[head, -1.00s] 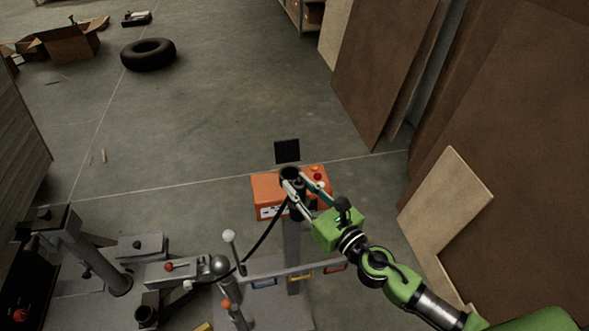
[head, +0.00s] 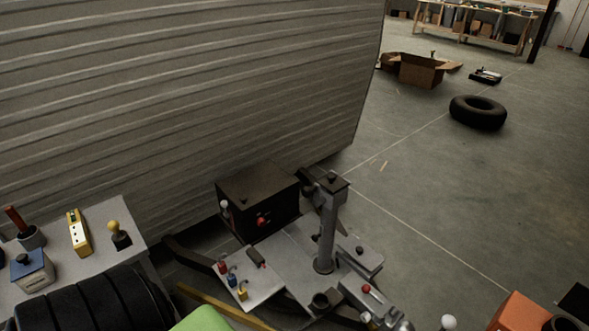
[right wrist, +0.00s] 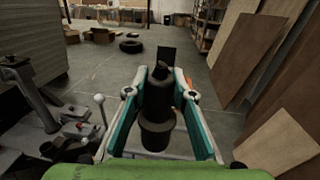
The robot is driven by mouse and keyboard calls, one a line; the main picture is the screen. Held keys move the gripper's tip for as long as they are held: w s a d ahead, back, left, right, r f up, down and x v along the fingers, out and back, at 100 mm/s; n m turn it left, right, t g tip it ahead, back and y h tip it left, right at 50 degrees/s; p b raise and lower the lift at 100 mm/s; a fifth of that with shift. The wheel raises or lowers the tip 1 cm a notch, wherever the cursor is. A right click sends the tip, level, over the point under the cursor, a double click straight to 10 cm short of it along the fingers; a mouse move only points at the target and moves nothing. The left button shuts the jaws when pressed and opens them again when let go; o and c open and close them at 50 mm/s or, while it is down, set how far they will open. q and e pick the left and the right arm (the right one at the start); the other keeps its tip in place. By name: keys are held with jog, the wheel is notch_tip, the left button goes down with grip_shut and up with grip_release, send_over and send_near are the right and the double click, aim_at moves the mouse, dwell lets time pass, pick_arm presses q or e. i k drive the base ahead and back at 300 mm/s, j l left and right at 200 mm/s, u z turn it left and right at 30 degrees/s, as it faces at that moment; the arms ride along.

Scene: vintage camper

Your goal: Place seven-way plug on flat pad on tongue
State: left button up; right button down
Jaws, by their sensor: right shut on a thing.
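In the right wrist view, my right gripper (right wrist: 160,74) is shut on a black seven-way plug (right wrist: 156,90), held between its two fingers. A wider dark round part shows below the plug; I cannot tell whether it belongs to the plug or to a holder. In the head view, the grey trailer tongue (head: 290,262) lies at bottom centre, with a jack post standing on it. A flat grey plate (head: 368,252) with a dark knob is right of the post. Another flat plate (head: 240,270) carries small padlocks. I cannot tell which is the pad. My left gripper is not seen.
A dark box (head: 257,205) stands behind the tongue against the ribbed camper wall (head: 180,90). A grey counter (head: 125,215) with small items is at left. The orange box (head: 525,312) is at bottom right. Open floor lies beyond, with a tyre (head: 478,113).

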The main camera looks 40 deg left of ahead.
aim_at(309, 245)
jog(key=j+u, duration=0.2)
jog(key=u, duration=0.25)
jog(key=i+j+u, duration=0.15)
jog(key=u, duration=0.25)
jog(key=i+j+u, duration=0.1)
jog(key=u, duration=0.35)
jog(key=i+j, duration=0.6)
